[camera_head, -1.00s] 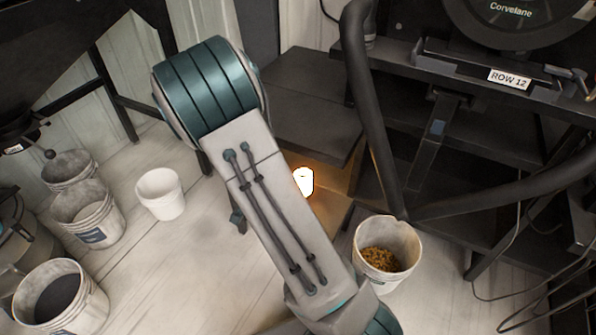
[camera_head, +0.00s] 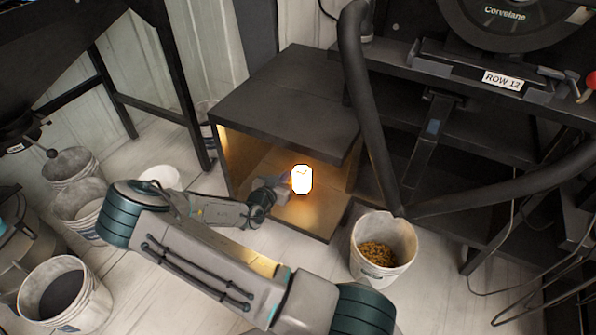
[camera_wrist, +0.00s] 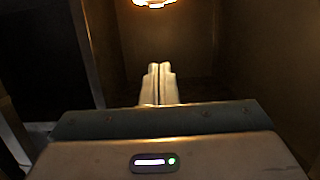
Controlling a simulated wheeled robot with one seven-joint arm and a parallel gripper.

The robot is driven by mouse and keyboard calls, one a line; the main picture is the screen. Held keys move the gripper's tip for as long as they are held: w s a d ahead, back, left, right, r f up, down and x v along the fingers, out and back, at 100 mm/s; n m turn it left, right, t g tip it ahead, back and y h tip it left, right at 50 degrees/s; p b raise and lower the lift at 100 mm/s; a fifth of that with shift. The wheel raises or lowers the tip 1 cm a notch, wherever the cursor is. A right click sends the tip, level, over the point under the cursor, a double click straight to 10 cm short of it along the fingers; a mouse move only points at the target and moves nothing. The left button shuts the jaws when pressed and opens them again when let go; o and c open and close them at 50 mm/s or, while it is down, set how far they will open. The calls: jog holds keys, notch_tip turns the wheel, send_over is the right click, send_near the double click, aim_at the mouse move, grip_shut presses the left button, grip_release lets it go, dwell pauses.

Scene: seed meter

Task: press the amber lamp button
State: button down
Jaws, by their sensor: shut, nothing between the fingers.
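The amber lamp (camera_head: 302,180) glows white with an amber halo inside an open-fronted dark box (camera_head: 285,105). In the wrist view its glowing underside or rim (camera_wrist: 153,3) is cut off by the top edge. No separate button can be made out on it. My gripper (camera_head: 284,184) reaches into the box from the left, just left of the lamp. Whether it touches the lamp cannot be told in the head view. In the wrist view the two pale fingers (camera_wrist: 158,76) are together and empty, below the lamp in the picture.
The box's top and side walls enclose my gripper. A white bucket of grain (camera_head: 384,250) stands right of the box. A thick black hose (camera_head: 365,110) and a dark frame with a ROW 12 label (camera_head: 502,80) are at right. Several buckets stand at left.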

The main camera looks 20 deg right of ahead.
jog(key=b, duration=0.3)
send_over(298, 176)
jog(key=f, duration=0.2)
jog(key=shift+s+f, duration=0.25)
jog(key=shift+f, duration=0.1)
notch_tip(298, 176, down, 3)
jog(key=shift+w+f+b, duration=0.1)
jog(key=shift+w+b, duration=0.05)
jog(key=shift+b, duration=0.55)
jog(key=shift+f, duration=0.3)
